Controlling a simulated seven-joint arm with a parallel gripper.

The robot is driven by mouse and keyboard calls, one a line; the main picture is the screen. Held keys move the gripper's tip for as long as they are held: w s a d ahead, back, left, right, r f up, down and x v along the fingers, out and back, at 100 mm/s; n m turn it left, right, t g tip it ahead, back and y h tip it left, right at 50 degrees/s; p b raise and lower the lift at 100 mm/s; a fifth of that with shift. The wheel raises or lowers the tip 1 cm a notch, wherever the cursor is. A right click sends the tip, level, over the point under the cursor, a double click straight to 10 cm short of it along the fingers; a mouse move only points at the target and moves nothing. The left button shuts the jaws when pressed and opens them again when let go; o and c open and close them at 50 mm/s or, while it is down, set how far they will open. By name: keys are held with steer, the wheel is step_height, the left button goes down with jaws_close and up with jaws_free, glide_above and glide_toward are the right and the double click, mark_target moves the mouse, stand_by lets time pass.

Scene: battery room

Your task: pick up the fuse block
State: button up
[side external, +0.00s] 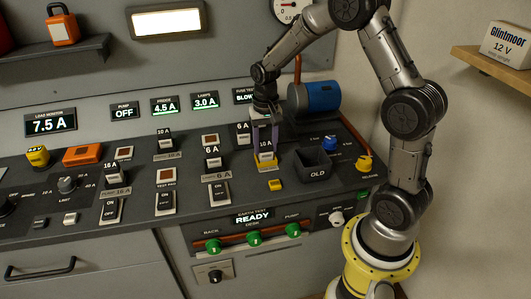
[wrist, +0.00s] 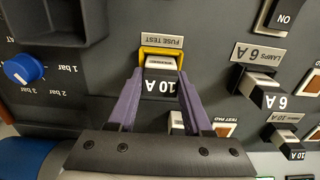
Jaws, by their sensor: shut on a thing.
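A dark fuse block marked 10 A (side external: 265,146) stands upright at the yellow-framed fuse test place (side external: 268,166) on the sloping desk. My gripper (side external: 265,141) reaches down from above, its purple fingers on either side of the block. In the wrist view, my gripper (wrist: 162,82) is shut on the block (wrist: 161,88), with a finger against each side. The yellow frame (wrist: 145,52) shows around the block's far end, beside the FUSE TEST label (wrist: 161,41). I cannot tell whether the block is fully seated.
The OLD bin (side external: 315,169) is open just right of the block. Blue (side external: 330,144) and yellow (side external: 365,164) knobs stand beyond it. A blue cylinder (side external: 315,97) lies behind. Other fuse blocks, including a 6 A one (side external: 212,155), stand to the left, with switches between.

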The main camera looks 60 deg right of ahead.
jaws_close()
steer(key=shift+r, duration=0.1)
